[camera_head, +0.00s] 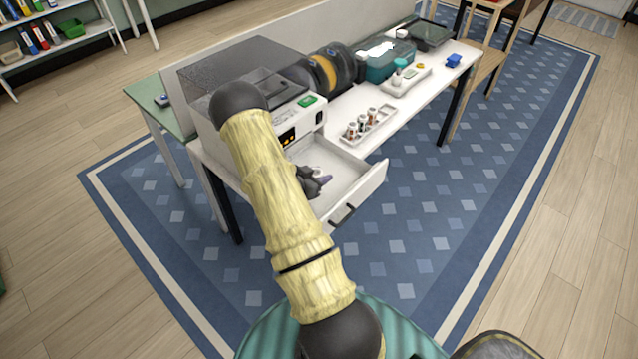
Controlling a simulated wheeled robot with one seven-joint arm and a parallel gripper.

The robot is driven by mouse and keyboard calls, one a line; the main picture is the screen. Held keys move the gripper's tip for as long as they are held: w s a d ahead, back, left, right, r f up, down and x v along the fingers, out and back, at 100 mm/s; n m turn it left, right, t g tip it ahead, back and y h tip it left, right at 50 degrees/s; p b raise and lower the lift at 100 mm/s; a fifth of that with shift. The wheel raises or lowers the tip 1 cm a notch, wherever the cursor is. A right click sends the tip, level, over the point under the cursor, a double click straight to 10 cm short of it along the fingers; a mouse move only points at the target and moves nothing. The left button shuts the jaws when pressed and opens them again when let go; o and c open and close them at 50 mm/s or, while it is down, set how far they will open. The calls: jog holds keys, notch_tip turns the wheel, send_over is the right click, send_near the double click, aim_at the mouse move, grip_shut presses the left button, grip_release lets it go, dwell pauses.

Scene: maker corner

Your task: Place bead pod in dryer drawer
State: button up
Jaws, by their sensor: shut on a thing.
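The dryer (225,115) stands at the near left end of the white bench, with a smoky lid and a lit front panel. Its white drawer (368,182) is pulled out toward the lower right. My gripper (322,180) is over the open drawer, within its outline, partly behind my pale yellow arm. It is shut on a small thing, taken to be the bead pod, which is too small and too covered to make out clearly. I cannot tell whether it touches the drawer floor. A small pale spot shows beside the fingers.
A white tray (381,134) with several small bottles stands on the bench (345,104) behind the drawer. Farther back are black and orange spools (330,72), a teal box (378,70), another tray (392,90) and a blue item (454,60). Rug floor right of the drawer is clear.

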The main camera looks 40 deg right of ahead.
jog(key=shift+f, duration=0.15)
jog(key=shift+f, duration=2)
jog(key=shift+f, duration=0.2)
jog(key=o, duration=1)
jog(key=shift+r, duration=0.1)
